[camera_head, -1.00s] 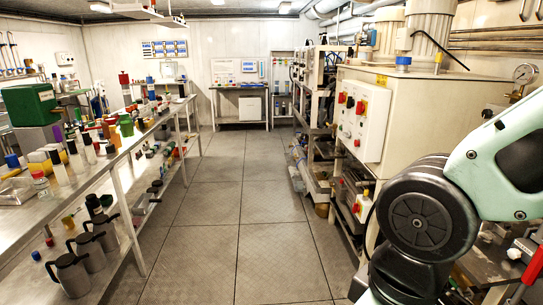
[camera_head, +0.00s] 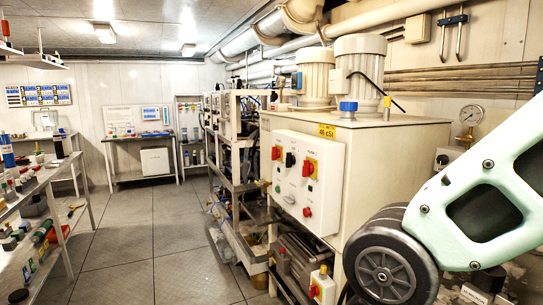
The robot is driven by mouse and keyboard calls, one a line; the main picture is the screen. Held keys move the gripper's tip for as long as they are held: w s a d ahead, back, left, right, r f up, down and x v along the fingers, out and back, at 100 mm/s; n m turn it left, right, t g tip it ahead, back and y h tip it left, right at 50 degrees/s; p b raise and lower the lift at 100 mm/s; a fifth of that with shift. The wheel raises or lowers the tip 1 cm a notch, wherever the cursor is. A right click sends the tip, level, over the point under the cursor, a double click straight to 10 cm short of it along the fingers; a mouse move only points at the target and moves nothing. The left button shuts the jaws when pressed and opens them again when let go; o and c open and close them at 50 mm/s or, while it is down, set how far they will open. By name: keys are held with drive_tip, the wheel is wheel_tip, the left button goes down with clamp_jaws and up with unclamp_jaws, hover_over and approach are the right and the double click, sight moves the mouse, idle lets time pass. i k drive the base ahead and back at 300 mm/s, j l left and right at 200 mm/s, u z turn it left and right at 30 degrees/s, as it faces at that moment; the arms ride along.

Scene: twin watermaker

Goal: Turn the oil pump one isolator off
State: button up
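A white control panel (camera_head: 306,180) is on the front of a large cream cabinet, right of centre. It carries two red-and-yellow rotary switches: a left switch (camera_head: 276,153) and a right switch (camera_head: 310,167). A black knob (camera_head: 290,160) sits between them, with small round buttons below. The labels are too small to read surely, so I cannot tell which switch is the oil pump one isolator. The handle positions are not clear. My arm shows at the right, in front of the cabinet's right side. My gripper is out of view.
A small red-and-yellow box (camera_head: 321,287) stands low in front of the cabinet. Two motors (camera_head: 360,70) and a blue-capped fitting (camera_head: 348,108) stand on top. A pressure gauge (camera_head: 471,115) is at the right. Open floor (camera_head: 160,235) lies left of the cabinet, with a loaded bench (camera_head: 50,180) further left.

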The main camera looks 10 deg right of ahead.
sight(276, 154)
drive_tip(key=i+j, duration=0.2)
drive_tip(key=i, duration=0.15)
drive_tip(key=i+j+u, duration=0.1)
drive_tip(key=i, duration=0.25)
drive_tip(key=i+j, duration=0.25)
drive_tip(key=i+u, duration=0.05)
drive_tip(key=i, duration=0.05)
